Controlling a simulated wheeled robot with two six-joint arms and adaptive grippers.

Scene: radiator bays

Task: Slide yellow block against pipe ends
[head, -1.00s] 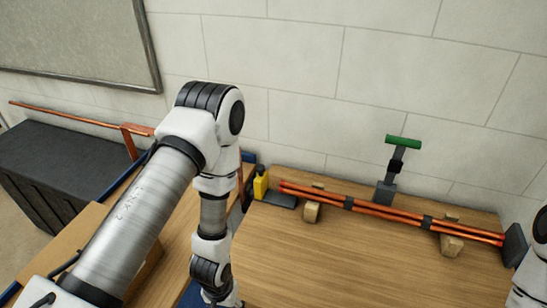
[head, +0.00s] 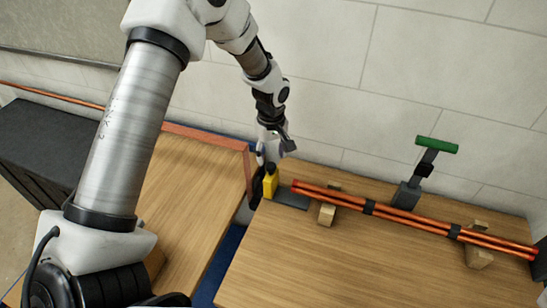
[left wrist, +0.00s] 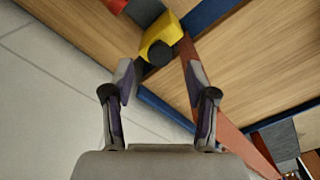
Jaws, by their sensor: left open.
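The yellow block (head: 271,181) stands at the left end of the dark grey plate (head: 292,199), left of the pipe ends (head: 295,185), with a small gap between. It has a black knob on top; in the left wrist view the block (left wrist: 163,30) and its knob (left wrist: 160,54) lie just beyond my fingertips. The copper pipes (head: 400,215) lie bundled on the bench. My left gripper (head: 273,158) is open, pointing down directly over the block. In the left wrist view its fingers (left wrist: 160,82) stand apart on either side of the knob. My right gripper is out of view.
Wooden supports (head: 327,213) hold the pipes. A dark plate (head: 540,262) is at the pipes' right end. A copper-coloured bar (head: 205,135) runs left of the block. The bench front is clear.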

